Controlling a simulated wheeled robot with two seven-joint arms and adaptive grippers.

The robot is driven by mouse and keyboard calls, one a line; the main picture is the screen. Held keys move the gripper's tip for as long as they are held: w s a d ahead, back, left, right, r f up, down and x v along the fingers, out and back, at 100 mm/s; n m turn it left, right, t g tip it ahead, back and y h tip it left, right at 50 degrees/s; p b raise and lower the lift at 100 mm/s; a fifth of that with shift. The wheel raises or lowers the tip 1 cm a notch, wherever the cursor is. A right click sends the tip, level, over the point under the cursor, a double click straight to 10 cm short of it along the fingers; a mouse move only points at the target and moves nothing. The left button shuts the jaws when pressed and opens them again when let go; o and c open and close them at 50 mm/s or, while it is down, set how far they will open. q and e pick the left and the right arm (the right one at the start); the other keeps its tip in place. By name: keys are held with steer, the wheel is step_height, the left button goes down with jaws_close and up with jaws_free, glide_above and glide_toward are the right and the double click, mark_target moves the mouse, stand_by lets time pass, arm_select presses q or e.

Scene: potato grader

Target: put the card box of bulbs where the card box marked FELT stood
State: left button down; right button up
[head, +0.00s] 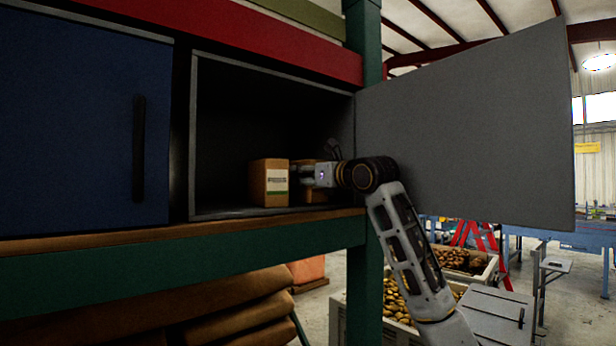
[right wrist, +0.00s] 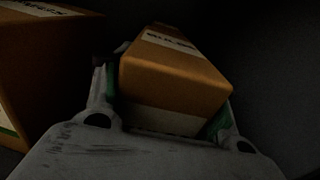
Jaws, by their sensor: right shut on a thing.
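My right gripper (head: 318,175) reaches into the open grey cupboard from the right. In the right wrist view it is shut on a small brown card box (right wrist: 175,75), whose white top label seems to read BULBS. Green-edged finger pads lie along both sides of this box. In the head view the held card box (head: 308,168) is partly hidden behind the gripper. A second card box (head: 269,183) with a white and green label stands to its left; it also shows in the right wrist view (right wrist: 40,70). I cannot read its label. My left gripper is not in view.
The cupboard floor left of the second box is bare (head: 222,211). The open grey door (head: 465,125) stands out to the right, close to my right arm. A blue closed door (head: 85,130) is at the left. Crates of potatoes (head: 465,262) stand beyond, lower right.

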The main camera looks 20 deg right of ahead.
steer(key=shift+f, duration=0.1)
stand_by(0.3)
steer(key=o, duration=1.3)
steer(key=shift+b+v, duration=0.4)
steer(key=shift+v, duration=0.4)
steer(key=shift+b+v, duration=1.75)
steer(key=shift+v, duration=3.5)
